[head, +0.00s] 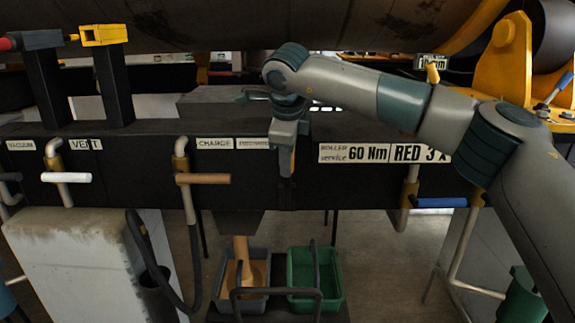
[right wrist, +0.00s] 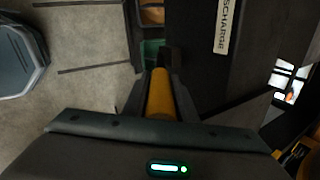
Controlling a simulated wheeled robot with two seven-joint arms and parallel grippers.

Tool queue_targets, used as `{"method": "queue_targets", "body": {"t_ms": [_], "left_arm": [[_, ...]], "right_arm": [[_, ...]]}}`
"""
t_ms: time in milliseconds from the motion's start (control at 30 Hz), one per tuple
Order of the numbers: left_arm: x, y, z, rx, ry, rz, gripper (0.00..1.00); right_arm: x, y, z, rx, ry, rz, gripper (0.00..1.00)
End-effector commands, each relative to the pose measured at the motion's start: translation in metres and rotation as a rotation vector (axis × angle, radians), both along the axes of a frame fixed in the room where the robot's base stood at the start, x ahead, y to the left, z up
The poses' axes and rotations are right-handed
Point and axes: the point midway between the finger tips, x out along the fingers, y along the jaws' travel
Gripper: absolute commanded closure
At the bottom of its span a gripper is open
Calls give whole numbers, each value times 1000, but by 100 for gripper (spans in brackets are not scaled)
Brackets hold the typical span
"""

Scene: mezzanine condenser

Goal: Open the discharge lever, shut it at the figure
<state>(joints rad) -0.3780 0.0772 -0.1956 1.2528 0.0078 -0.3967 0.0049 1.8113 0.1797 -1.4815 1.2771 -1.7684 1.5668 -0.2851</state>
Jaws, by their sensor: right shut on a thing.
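My right gripper (head: 286,168) is in front of the dark panel, pointing down. It is shut on the yellow discharge lever (right wrist: 159,98), which lies between its fingers in the right wrist view. In the head view only a yellow sliver of the lever (head: 292,160) shows. The discharge label (head: 252,143) is beside the gripper, partly covered. Below the chute (head: 240,222), a tan stream (head: 242,258) runs down into a grey bin (head: 257,305) with tan material in it. A small readout (head: 430,62) is at the upper right; I cannot read its figure. My left gripper is not in view.
A green bin (head: 335,295) stands right of the grey one. A brown-handled valve (head: 203,179), a white-handled valve (head: 66,177) and a blue-handled valve (head: 441,202) stick out from the panel. A large drum (head: 330,22) hangs above.

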Motion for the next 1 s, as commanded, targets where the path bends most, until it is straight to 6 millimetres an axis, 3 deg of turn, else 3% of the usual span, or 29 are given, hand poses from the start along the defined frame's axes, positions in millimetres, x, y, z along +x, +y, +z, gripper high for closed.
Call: {"method": "queue_targets", "body": {"t_ms": [200, 233, 300, 733, 1000], "left_arm": [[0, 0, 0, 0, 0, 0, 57], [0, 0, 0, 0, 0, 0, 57], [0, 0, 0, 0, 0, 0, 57], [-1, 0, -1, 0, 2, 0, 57], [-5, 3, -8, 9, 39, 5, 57]], "right_arm": [[0, 0, 0, -2, 2, 0, 100], [0, 0, 0, -2, 2, 0, 70], [0, 0, 0, -1, 2, 1, 57], [-2, 0, 4, 0, 1, 0, 57], [-13, 0, 29, 0, -1, 0, 57]]}}
